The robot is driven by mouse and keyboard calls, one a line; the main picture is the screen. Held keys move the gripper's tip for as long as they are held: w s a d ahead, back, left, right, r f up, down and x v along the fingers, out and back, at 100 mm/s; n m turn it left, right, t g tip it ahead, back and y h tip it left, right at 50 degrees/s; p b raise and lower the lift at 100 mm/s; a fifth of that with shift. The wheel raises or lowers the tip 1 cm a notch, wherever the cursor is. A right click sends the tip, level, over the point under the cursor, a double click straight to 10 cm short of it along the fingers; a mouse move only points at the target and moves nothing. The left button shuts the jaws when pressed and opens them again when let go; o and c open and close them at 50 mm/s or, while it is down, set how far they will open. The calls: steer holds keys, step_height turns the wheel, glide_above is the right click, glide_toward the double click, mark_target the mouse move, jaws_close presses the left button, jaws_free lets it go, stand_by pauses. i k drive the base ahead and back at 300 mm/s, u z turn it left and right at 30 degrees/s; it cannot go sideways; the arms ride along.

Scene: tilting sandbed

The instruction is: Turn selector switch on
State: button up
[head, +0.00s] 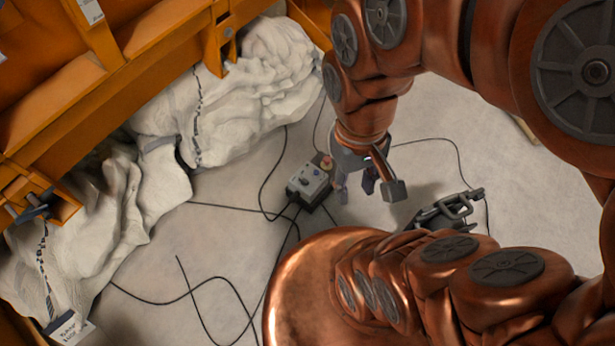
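A small grey and black control box (310,182) lies on the floor near the middle of the head view. It has a reddish button (326,163) at its upper right end and small dark controls on its face. The selector switch is too small to tell apart, and its position cannot be read. My gripper (357,185) hangs from my copper-coloured arm just right of the box. Its fingers are spread apart with nothing visible between them. It looks apart from the box, but the height between them is hard to judge.
Dark cables (215,280) run across the pale floor around the box. An orange steel frame (150,45) with bulky white wrapped material (225,115) stands on the left. Bare floor shows at lower left.

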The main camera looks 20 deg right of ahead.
mark_target(304, 182)
steer(key=u, duration=0.05)
steer(key=k, duration=1.2)
steer(key=u, duration=0.7)
steer(key=i, duration=0.8)
steer(key=u, duration=0.5)
steer(key=i, duration=0.8)
steer(key=z, duration=0.85)
steer(key=i, duration=0.55)
steer(key=z, duration=0.45)
